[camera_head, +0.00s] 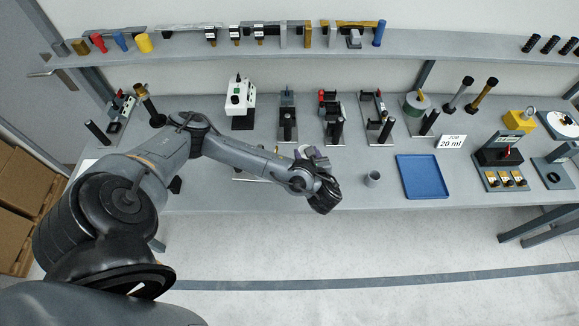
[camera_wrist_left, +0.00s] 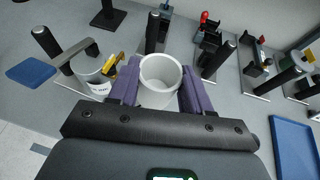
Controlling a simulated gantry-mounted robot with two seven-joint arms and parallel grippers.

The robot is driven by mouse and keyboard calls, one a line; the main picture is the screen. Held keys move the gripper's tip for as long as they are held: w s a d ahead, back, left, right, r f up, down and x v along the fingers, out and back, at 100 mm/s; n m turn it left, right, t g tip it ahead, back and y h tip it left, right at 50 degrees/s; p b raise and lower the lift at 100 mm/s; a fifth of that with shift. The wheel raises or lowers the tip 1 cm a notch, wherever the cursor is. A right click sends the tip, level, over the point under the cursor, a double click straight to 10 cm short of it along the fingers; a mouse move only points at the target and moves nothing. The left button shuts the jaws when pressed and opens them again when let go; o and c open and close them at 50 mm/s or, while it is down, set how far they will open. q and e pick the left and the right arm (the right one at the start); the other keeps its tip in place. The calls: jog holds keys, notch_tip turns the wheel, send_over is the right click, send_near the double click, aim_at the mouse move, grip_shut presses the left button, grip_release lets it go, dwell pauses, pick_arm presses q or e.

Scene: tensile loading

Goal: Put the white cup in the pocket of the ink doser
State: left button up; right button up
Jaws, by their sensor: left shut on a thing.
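My left gripper (camera_wrist_left: 158,85) is shut on the white cup (camera_wrist_left: 156,98), with one purple finger on each side of it. The cup is upright with its open mouth facing the wrist camera. In the head view my left gripper (camera_head: 312,160) is over the front of the bench, and only a little of the cup shows. A grey round body with a black post, a bent arm and a yellow part stands left of the cup, apart from it; it looks like the ink doser (camera_wrist_left: 92,72). My arm mostly hides it in the head view. My right gripper is out of view.
A small grey cup (camera_head: 373,180) stands right of the gripper, beside a blue tray (camera_head: 422,192). A "20 ml" card (camera_head: 451,142) stands behind the tray. Several stands with black posts line the bench behind the gripper. A blue plate (camera_wrist_left: 30,72) lies at far left.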

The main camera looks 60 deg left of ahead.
pick_arm(q)
jog(key=shift+n+g, duration=0.7)
jog(key=shift+g, duration=0.1)
jog(key=s+a+f+b, duration=0.1)
jog(key=f+b, duration=0.3)
jog(key=f, duration=0.1)
jog(key=a+f+b, duration=0.1)
jog(key=f+b, duration=0.3)
jog(key=b, duration=0.1)
jog(key=s+a+f+b, duration=0.1)
jog(key=f+b, duration=0.3)
jog(key=f, duration=0.1)
jog(key=shift+s+f+b, duration=0.3)
jog(key=shift+f, duration=0.05)
jog(key=shift+w+a+f+b, duration=0.1)
jog(key=shift+a+f+b, duration=0.1)
jog(key=shift+a+b, duration=0.3)
jog(key=a, duration=0.3)
jog(key=shift+w+a+r+b, duration=0.1)
jog(key=shift+w+r+b, duration=0.05)
jog(key=shift+w+b, duration=0.15)
jog(key=shift+f, duration=0.45)
jog(key=shift+d+f, duration=0.1)
jog(key=shift+d, duration=0.15)
jog(key=shift+a+f, duration=0.1)
jog(key=shift+f, duration=0.05)
jog(key=o, duration=1)
